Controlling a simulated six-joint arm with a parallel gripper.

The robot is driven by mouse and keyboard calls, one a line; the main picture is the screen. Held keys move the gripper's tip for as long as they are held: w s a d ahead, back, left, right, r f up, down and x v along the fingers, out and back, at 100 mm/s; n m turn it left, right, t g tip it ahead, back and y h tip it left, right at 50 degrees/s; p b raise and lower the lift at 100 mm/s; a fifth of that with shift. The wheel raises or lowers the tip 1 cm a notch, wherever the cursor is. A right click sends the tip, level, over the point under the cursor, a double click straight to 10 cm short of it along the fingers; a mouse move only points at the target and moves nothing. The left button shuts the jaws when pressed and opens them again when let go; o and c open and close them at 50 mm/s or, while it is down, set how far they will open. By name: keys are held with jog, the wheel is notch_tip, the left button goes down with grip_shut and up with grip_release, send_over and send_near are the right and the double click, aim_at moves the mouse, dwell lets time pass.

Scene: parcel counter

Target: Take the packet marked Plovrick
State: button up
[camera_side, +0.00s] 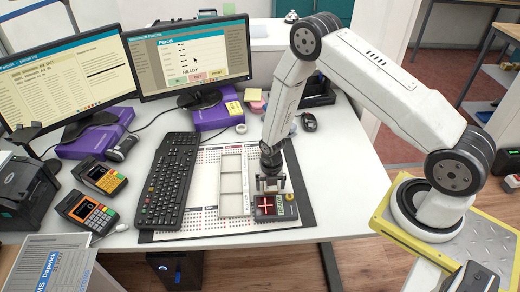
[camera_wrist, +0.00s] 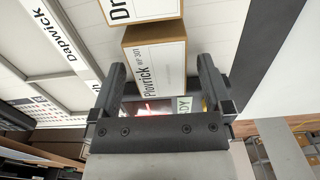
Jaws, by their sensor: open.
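The packet marked Plovrick (camera_wrist: 162,55), a brown box with a white label, shows in the wrist view beyond and partly between the fingers of my gripper (camera_wrist: 162,66). My gripper is open, one finger on each side of the packet's lower part, with a wider gap on the right. I cannot tell whether either finger touches it. In the side view my gripper (camera_side: 271,184) points down just above a dark device with a lit red cross (camera_side: 266,206). I cannot make out the packet there; the gripper may hide it.
Another brown box, its label starting "Dr" (camera_wrist: 140,8), sits just past the packet. A white compartment rack (camera_side: 223,182) stands left of my gripper; one strip reads Dapwick (camera_wrist: 48,38). A keyboard (camera_side: 169,182), card terminals (camera_side: 87,212) and two monitors (camera_side: 190,62) are further left.

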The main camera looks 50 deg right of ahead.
jog(key=shift+f, duration=0.35)
jog(key=c, duration=1.3)
jog(key=shift+c, duration=0.2)
jog(key=shift+r, duration=0.15)
jog(key=shift+r, duration=1.05)
jog(key=s+r, duration=0.1)
jog(key=r, duration=0.1)
jog(key=s+r, duration=0.4)
jog(key=r, duration=0.1)
jog(key=shift+s+a, duration=0.15)
jog(key=shift+s, duration=0.05)
jog(key=s+r, duration=0.3)
jog(key=s, duration=0.5)
jog(key=shift+s+a+r, duration=0.25)
jog(key=shift+s+r, duration=0.1)
